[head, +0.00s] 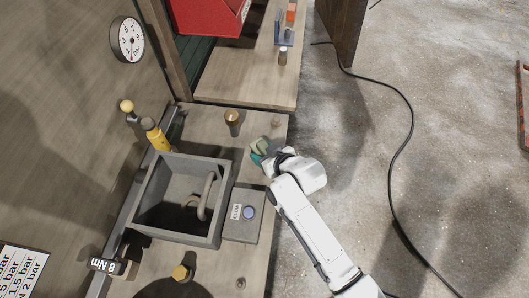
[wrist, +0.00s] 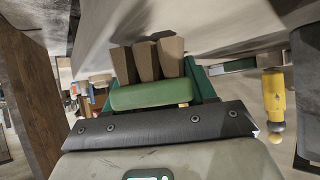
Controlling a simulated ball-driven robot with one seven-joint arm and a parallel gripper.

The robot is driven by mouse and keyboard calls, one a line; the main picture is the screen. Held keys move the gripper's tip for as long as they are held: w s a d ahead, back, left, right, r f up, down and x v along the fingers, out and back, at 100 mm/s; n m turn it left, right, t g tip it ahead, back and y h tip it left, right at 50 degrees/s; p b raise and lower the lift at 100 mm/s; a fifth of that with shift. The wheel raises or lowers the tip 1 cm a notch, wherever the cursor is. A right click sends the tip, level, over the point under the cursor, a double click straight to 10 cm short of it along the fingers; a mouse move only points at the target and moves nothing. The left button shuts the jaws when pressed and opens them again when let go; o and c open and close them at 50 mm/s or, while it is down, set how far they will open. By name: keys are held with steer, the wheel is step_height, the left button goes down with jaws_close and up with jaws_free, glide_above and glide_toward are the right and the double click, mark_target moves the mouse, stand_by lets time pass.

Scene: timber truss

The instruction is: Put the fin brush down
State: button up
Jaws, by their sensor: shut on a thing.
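The fin brush (wrist: 152,92) has a green body and several brown bristle blocks. In the wrist view it sits between the jaws of my gripper (wrist: 158,100), which is shut on it. The bristle ends point toward a pale grey surface at the top of that picture; whether they touch it I cannot tell. In the head view my gripper (head: 265,158) is over the right edge of the wooden bench (head: 262,127). Only a small pale green and teal part of the brush (head: 259,147) shows there, the rest hidden by my gripper.
A brown-topped peg (head: 232,118) stands left of my gripper. A black cable (head: 410,115) crosses the floor.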

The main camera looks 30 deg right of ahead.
steer(key=o, duration=1.4)
steer(key=shift+s+f, duration=0.15)
steer(key=shift+f, duration=0.05)
steer(key=shift+d+f, duration=0.1)
steer(key=shift+d, duration=0.1)
steer(key=shift+r, duration=0.3)
steer(key=shift+d+r+p, duration=0.15)
steer(key=shift+r+p, duration=0.45)
steer(key=shift+p, duration=0.05)
steer(key=a+b+v, duration=0.1)
steer(key=v, duration=1.1)
steer(key=s+d+f+m+g, duration=0.1)
steer(key=s+d+g, duration=0.1)
steer(key=s, duration=0.4)
steer(key=s+d+f+g+h, duration=0.1)
steer(key=s+d+g, duration=0.1)
steer(key=s+g, duration=0.2)
steer(key=s+d+f+m+g, duration=0.1)
steer(key=s+d+f+g, duration=0.1)
steer(key=s, duration=0.8)
steer(key=shift+s+d+m+g+h, duration=0.3)
steer(key=shift+g+h, duration=0.1)
steer(key=shift+g, duration=0.4)
